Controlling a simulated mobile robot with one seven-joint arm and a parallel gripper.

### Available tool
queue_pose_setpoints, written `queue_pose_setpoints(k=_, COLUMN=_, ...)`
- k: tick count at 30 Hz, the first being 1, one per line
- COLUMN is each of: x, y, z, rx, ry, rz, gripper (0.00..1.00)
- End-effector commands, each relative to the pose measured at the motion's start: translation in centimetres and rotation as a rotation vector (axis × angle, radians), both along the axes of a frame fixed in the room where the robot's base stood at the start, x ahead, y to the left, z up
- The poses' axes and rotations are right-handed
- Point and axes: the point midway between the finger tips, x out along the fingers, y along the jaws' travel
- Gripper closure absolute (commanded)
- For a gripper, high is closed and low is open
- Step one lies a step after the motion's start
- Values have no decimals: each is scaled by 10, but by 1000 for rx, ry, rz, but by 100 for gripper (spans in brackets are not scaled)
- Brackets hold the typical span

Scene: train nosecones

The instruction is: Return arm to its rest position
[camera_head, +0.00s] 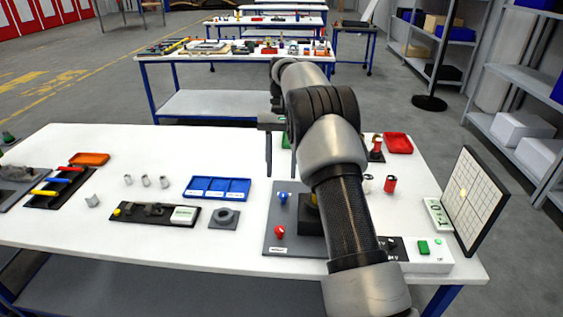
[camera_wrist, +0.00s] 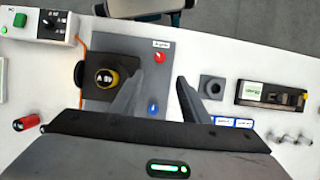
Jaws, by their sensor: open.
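My arm (camera_head: 343,205) reaches over the white worktable (camera_head: 140,222) from the lower right of the head view. My gripper (camera_head: 281,170) hangs above the table, fingers down. In the wrist view my gripper (camera_wrist: 160,88) is open, its two dark fingers well apart with nothing held between them. Below the fingers lies a grey plate (camera_wrist: 134,40) with a red knob (camera_wrist: 159,57), a blue knob (camera_wrist: 152,107) and a black-and-yellow round part (camera_wrist: 107,77). In the head view my arm hides part of this plate.
A blue tray (camera_head: 217,188), a grey ring block (camera_head: 224,218) and a black fixture (camera_head: 155,213) lie left of the plate. A red can (camera_head: 390,184), a control box (camera_head: 428,254) and an upright grid panel (camera_head: 475,200) stand right of my arm. Shelves (camera_head: 520,120) stand beyond the right edge.

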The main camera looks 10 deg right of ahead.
Motion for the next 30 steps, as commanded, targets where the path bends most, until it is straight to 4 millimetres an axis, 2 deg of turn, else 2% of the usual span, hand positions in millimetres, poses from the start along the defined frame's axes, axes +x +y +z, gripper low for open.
queue_pose_setpoints(k=13, x=2, y=-1, z=7, rx=0, ry=0, rz=0, gripper=58)
queue_pose_setpoints(k=16, x=0, y=0, z=19, rx=-1, ry=-17, rz=3, gripper=58)
queue_pose_setpoints(k=20, x=-12, y=2, z=60, rx=-5, ry=-87, rz=15, gripper=58)
queue_pose_setpoints(k=23, x=-32, y=4, z=101, rx=-9, ry=-168, rz=34, gripper=58)
queue_pose_setpoints(k=27, x=-72, y=9, z=151, rx=-22, ry=-292, rz=69, gripper=58)
queue_pose_setpoints(k=30, x=-107, y=12, z=179, rx=-32, ry=-379, rz=95, gripper=58)
